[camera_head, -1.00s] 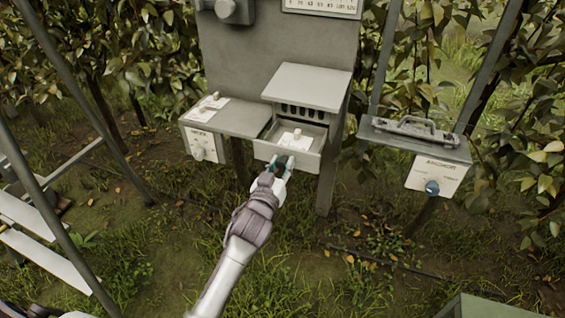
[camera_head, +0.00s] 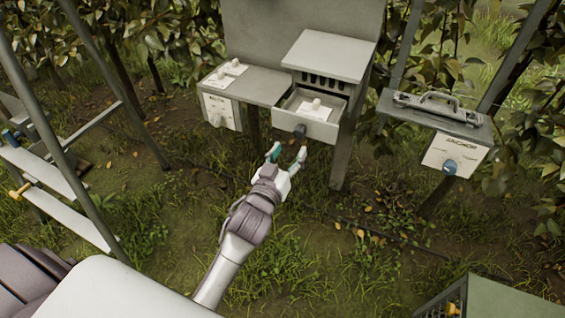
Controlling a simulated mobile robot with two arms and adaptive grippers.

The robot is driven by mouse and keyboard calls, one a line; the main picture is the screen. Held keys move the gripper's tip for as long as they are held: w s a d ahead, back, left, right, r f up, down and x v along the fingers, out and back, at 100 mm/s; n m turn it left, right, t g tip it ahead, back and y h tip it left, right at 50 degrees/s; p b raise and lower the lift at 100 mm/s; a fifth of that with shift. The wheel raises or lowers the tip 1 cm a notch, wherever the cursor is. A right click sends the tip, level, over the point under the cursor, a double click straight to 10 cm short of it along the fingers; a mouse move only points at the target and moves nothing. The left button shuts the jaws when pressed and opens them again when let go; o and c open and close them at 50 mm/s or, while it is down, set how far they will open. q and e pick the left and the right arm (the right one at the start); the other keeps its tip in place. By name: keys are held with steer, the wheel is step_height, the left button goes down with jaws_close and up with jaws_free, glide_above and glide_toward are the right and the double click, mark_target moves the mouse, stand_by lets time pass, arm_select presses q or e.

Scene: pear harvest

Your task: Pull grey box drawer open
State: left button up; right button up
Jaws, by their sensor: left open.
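The grey box (camera_head: 330,55) stands in the middle of the view. Its drawer (camera_head: 322,126) sticks out below the slotted front, with its open top showing and a small pale object (camera_head: 313,106) inside. A dark knob (camera_head: 300,131) is on the drawer front. My left gripper (camera_head: 288,154) is open and empty just below and in front of the knob, with a visible gap between them. My right gripper is not in view.
A box labelled ANCHOR (camera_head: 455,158) stands to the right. A ladder (camera_head: 45,170) is at left, and a green crate (camera_head: 500,295) at lower right. Grass lies between.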

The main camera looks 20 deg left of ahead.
arm_select(q)
steer(key=s, duration=0.4)
steer(key=shift+s, duration=0.15)
steer(key=s+d+f+m+g, duration=0.1)
steer(key=s+f+g, duration=0.25)
steer(key=f, duration=0.95)
steer(key=s+f+m+g+h, duration=0.1)
steer(key=s+f+g, duration=0.3)
steer(key=f, duration=0.8)
steer(key=s+d+f+m+g, duration=0.15)
steer(key=s+f, duration=0.35)
steer(key=f, duration=0.8)
steer(key=s+a+f+g, duration=0.2)
steer(key=s+f, duration=0.3)
steer(key=s, duration=0.5)
steer(key=s+a+f+g, duration=0.2)
steer(key=s+f, duration=0.4)
steer(key=s, duration=0.4)
steer(key=s+a+f+g, duration=0.2)
steer(key=s+f+g, duration=0.2)
steer(key=s, duration=0.6)
step_height(320, 180, down, 2)
steer(key=shift+s+f+m+y, duration=0.15)
steer(key=shift+f+m+y, duration=0.15)
steer(key=shift+m, duration=0.15)
